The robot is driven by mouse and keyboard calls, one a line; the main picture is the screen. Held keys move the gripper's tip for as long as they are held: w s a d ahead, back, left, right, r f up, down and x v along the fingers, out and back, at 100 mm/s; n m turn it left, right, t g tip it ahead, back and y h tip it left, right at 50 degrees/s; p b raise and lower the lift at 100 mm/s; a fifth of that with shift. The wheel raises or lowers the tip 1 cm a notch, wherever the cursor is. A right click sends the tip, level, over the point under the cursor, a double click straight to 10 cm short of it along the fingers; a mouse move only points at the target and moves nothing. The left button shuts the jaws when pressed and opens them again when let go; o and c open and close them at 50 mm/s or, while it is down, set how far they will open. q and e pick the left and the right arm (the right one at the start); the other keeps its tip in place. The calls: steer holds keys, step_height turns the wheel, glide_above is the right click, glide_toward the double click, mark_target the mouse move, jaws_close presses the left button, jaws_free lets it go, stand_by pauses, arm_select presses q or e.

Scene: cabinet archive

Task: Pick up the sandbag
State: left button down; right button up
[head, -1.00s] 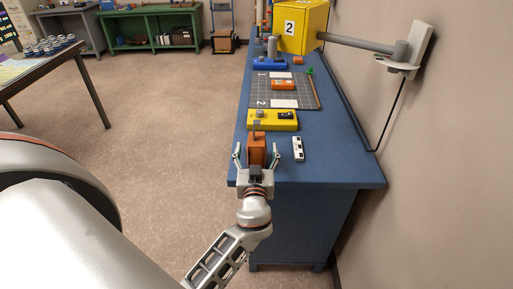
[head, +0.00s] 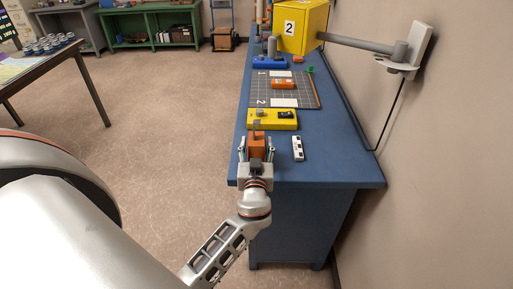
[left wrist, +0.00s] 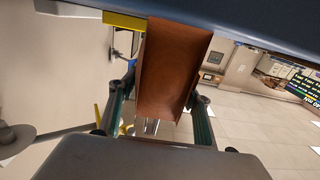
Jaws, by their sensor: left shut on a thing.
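The sandbag (head: 258,143) is a small orange-brown block at the near end of the blue bench, in front of a yellow box. My left gripper (head: 257,152) reaches it from the near side, with one finger on each side, and is shut on it. In the left wrist view the sandbag (left wrist: 172,70) fills the space between the two fingers (left wrist: 160,105). I cannot tell whether its underside touches the bench. My right gripper is not in view.
The blue bench (head: 340,172) runs along the right wall. A yellow box (head: 272,120) stands just behind the sandbag, and a white strip with black marks (head: 298,148) lies to its right. Further back are a grey gridded mat (head: 300,89) and a large yellow box (head: 303,30).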

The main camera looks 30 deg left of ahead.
arm_select(q)
step_height(320, 180, up, 20)
steer(key=p, duration=0.1)
steer(key=shift+r, duration=0.2)
stand_by(0.3)
steer(key=c, duration=1.6)
jaws_free()
jaws_close()
